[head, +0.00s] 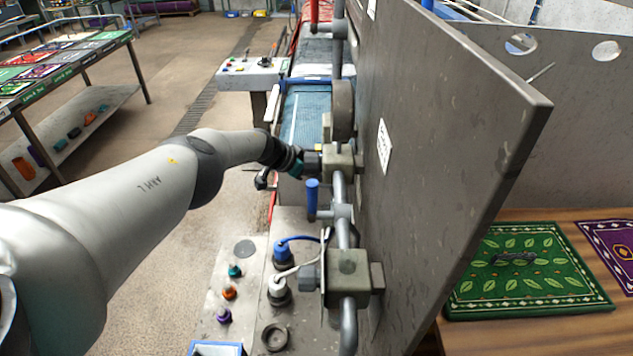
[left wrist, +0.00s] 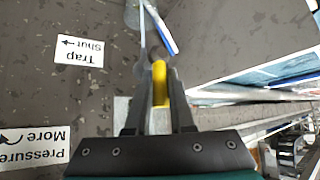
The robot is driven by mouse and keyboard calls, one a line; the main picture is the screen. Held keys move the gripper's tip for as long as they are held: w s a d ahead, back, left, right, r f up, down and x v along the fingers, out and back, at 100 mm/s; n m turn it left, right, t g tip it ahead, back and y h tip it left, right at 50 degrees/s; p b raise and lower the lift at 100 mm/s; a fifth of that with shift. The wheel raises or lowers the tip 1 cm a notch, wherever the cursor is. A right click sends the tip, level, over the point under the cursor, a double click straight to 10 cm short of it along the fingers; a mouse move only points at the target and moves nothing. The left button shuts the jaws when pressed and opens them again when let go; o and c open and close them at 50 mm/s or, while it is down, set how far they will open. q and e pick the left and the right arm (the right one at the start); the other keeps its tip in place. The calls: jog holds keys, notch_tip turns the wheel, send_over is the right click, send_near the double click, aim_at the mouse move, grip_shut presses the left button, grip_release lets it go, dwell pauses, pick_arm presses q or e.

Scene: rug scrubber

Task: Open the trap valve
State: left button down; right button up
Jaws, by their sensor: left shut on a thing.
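My left gripper (head: 308,162) reaches from the left to a valve body (head: 339,160) on the grey upright panel (head: 430,120). In the left wrist view my left gripper (left wrist: 158,100) is shut on a yellow handle (left wrist: 159,82), with one finger on each side. A "Trap Shut" label (left wrist: 83,51) with an arrow is on the panel near it. I cannot tell for sure which label belongs to the yellow handle. My right gripper is out of view.
A blue lever (head: 312,197) hangs on the pipe just below my gripper. A red lever (head: 314,12) is higher up. A lower valve block (head: 348,277) and coloured buttons (head: 229,293) stand near. A green rug (head: 528,270) lies right of the panel.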

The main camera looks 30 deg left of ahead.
pick_arm(q)
jog(key=shift+d, duration=0.15)
dwell(0.4)
jog(key=c, duration=0.8)
grip_release()
jog(key=shift+w, duration=0.1)
jog(key=shift+a+r, duration=0.1)
jog(key=shift+a, duration=0.1)
jog(key=shift+s+a+r+p, duration=0.1)
jog(key=shift+s+r+p, duration=0.2)
jog(key=shift+p, duration=0.2)
jog(key=p+v, duration=1.1)
jog(key=v, duration=0.3)
jog(key=shift+a+r, duration=0.2)
jog(key=shift+w, duration=0.1)
